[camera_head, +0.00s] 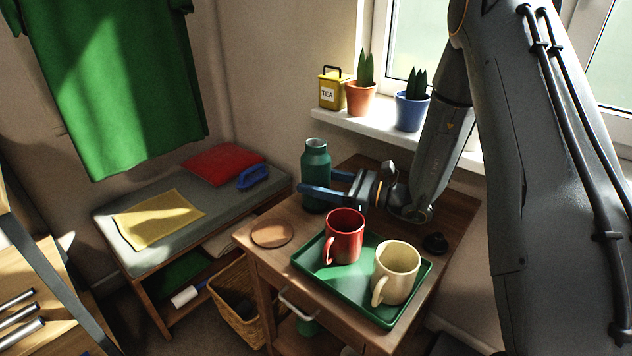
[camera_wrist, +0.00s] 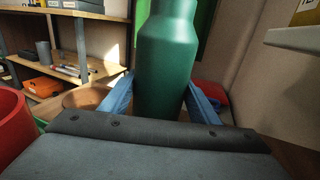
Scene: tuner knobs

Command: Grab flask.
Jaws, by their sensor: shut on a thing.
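The flask (camera_head: 315,161) is dark green with a narrower neck and stands upright on the wooden cabinet top, near its back left. In the wrist view the flask (camera_wrist: 167,62) fills the middle, between two blue fingers. My gripper (camera_head: 318,191) reaches in from the right and is shut on the flask's body, one finger in front and one behind. Its fingers also show at either side of the flask in the wrist view (camera_wrist: 160,100). The flask's base is partly hidden in the wrist view by my gripper's body.
A green tray (camera_head: 311,262) with a red mug (camera_head: 344,240) and a cream mug (camera_head: 397,273) sits just in front of my gripper. A round brown coaster (camera_head: 272,235) lies left of it. A small black item (camera_head: 435,243) is at right. The windowsill (camera_head: 395,133) holds potted plants.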

